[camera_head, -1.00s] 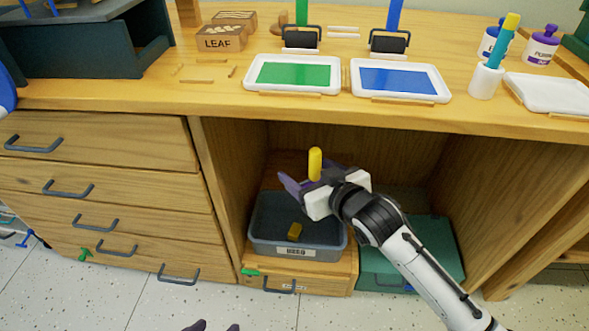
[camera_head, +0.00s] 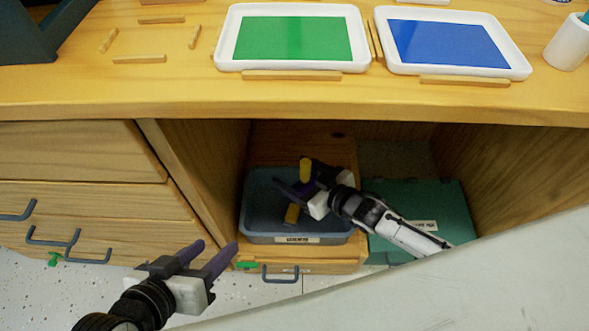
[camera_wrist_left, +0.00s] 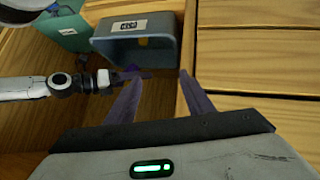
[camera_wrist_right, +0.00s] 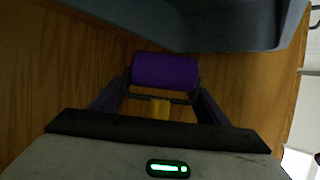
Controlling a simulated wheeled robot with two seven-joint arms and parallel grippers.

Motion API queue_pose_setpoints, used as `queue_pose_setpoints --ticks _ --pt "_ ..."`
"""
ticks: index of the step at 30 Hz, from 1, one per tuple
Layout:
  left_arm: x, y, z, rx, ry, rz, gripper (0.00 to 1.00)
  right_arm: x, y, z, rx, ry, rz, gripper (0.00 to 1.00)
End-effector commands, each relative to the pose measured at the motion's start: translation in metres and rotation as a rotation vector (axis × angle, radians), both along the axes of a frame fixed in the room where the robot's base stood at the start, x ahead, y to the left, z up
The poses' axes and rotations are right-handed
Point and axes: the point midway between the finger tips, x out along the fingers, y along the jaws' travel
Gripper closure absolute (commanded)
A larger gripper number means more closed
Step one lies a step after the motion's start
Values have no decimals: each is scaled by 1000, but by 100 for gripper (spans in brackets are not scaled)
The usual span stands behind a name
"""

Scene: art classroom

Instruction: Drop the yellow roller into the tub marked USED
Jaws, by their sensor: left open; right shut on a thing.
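The tub also shows in the left wrist view (camera_wrist_left: 165,52). My left gripper (camera_head: 219,246) is open and empty, in front of the drawers.
A yellow block (camera_head: 292,213) shows in the tub. A green-teal box (camera_head: 440,205) stands right of it. The counter edge (camera_head: 300,108) overhangs the bay; green (camera_head: 225,50) and blue (camera_head: 515,65) paint trays are above. Drawer handles (camera_head: 75,245) stick out at left.

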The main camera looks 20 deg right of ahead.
Motion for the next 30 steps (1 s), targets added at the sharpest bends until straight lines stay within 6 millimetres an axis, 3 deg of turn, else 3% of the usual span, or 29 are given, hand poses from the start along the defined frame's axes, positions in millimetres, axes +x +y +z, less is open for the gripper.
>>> queue_pose_setpoints --ticks 1,5,16,17,20,30 --pt "1 -3 -1 -20 -15 0 52 1 0 -10 1 -3 0 61" --pt "3 -9 8 -61 -43 0 52 1 0 -17 1 -4 0 61" --pt "4 -12 17 -84 -59 0 52 1 0 -18 1 -4 0 61" --pt "4 -12 17 -84 -59 0 52 1 0 -18 1 -4 0 30" --pt "4 -12 17 -84 -59 0 52 1 0 -19 0 -3 -1 13" --pt "4 -11 18 -82 -59 0 52 -2 -1 -19 -1 2 -1 10"
